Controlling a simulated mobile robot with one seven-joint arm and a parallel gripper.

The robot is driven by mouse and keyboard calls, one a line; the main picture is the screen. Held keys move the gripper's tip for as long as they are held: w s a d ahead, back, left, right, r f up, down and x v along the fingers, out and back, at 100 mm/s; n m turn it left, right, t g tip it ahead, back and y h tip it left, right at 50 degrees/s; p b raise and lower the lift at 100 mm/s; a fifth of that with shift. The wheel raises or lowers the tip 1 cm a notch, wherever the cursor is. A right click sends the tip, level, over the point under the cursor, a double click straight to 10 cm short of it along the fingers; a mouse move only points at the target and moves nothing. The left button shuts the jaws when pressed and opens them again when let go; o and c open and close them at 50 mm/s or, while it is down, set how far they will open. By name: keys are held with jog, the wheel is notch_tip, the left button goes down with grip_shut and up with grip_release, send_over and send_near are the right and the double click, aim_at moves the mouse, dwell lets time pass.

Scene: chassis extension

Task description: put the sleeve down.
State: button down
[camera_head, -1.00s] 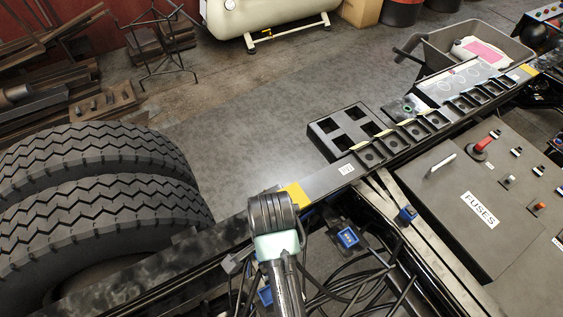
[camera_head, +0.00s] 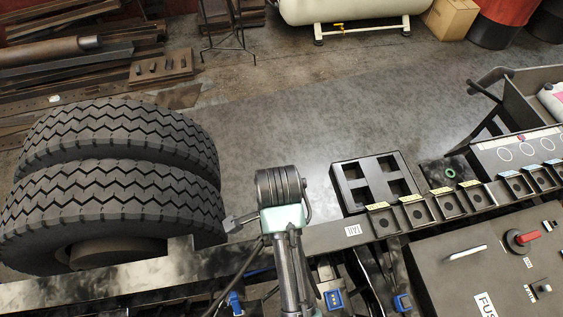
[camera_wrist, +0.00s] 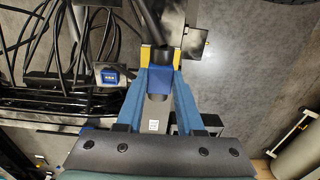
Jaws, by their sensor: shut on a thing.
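My gripper (camera_wrist: 161,72) shows in the wrist view with two long blue fingers reaching away from the camera. Its fingertips are closed on a small blue piece with a dark lower end, which looks like the sleeve (camera_wrist: 160,78). The sleeve is over the dark chassis rail (camera_wrist: 154,126); I cannot tell whether it touches anything below. In the head view my arm's wrist stands in front, and hides the sleeve and most of the gripper. The rail (camera_head: 325,236) runs across the head view, with a white label on it.
Stacked tyres (camera_head: 110,210) stand at the left. A black tray with square openings (camera_head: 375,182) and a row of yellow-labelled pockets (camera_head: 412,212) lie at the right. A fuse box (camera_head: 480,275) is at the lower right. Loose cables (camera_wrist: 85,45) hang beside the rail.

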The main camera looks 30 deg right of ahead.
jog(key=shift+f+p, duration=0.5)
jog(key=shift+f, duration=3)
jog(key=shift+f, duration=0.1)
jog(key=c, duration=0.5)
grip_release()
jog(key=shift+c, duration=0.2)
notch_tip(320, 180, up, 11)
jog(key=shift+r, duration=0.2)
jog(key=shift+r+p, duration=0.35)
jog(key=shift+r, duration=0.15)
